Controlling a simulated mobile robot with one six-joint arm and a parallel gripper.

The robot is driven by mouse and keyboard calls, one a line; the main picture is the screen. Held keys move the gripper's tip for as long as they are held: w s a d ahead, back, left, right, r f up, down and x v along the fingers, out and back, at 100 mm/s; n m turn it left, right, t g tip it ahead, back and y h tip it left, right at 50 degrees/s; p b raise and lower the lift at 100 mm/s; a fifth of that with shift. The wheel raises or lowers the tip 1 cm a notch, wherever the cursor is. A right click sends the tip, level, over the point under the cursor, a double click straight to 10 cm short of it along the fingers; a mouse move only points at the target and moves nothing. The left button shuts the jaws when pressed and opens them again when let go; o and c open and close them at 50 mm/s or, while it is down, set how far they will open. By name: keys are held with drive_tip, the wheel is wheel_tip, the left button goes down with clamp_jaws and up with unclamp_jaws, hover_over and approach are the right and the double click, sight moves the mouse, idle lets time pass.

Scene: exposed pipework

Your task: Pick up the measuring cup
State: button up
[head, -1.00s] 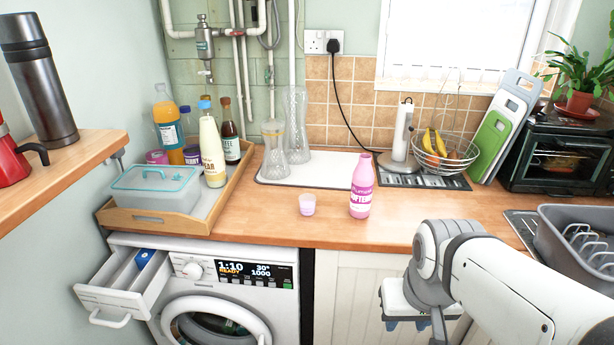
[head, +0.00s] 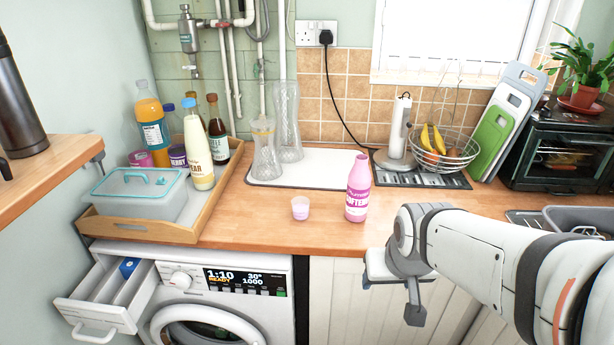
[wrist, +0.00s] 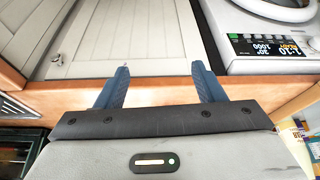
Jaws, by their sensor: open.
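The measuring cup (head: 300,208) is a small, clear pinkish cup. It stands upright on the wooden counter near its front edge, just left of the pink softener bottle (head: 358,188). My gripper (wrist: 160,76) shows in the wrist view with two blue fingers apart and nothing between them. In the head view my arm reaches in from the right, and its end hangs at the counter's front, right of and lower than the cup; the fingertips are hard to make out there. The cup is not seen in the wrist view.
A wooden tray (head: 215,205) with bottles and a lidded box (head: 138,195) stands left on the counter (head: 262,232). Glass vases (head: 266,150) stand on a white mat behind the cup. Below, the washing machine's drawer (head: 108,300) is pulled out. Counter around the cup's left is clear.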

drive_tip(key=shift+o, duration=0.3)
drive_tip(key=w+a+f+t+y, duration=0.1)
drive_tip(key=w+a+f+t, duration=0.1)
drive_tip(key=w+a, duration=0.2)
drive_tip(key=w+a+f+n+t+p, duration=0.1)
drive_tip(key=w+a, duration=0.3)
drive_tip(key=w, duration=0.7)
drive_tip(key=shift+w+a+f+n+t+y, duration=0.25)
drive_tip(key=shift+f+t+y, duration=0.2)
drive_tip(key=shift+t, duration=0.45)
drive_tip(key=n+t+y, duration=0.1)
drive_tip(key=t+y, duration=0.1)
drive_tip(key=t, duration=0.2)
approach(303, 215)
drive_tip(key=shift+w+a+f+p, duration=0.2)
drive_tip(key=shift+w+a+p, duration=0.05)
drive_tip(key=shift+w+a, duration=0.2)
drive_tip(key=shift+w+a+f+p, duration=0.2)
drive_tip(key=shift+w+a, duration=0.15)
drive_tip(key=shift+w, duration=0.15)
drive_tip(key=shift+d+p+x, duration=0.2)
drive_tip(key=shift+p+x, duration=0.3)
drive_tip(key=shift+x, duration=1.35)
drive_tip(key=shift+d+p+x, duration=0.25)
drive_tip(key=shift+p+x, duration=0.25)
drive_tip(key=shift+x, duration=1.4)
drive_tip(key=c, duration=1.1)
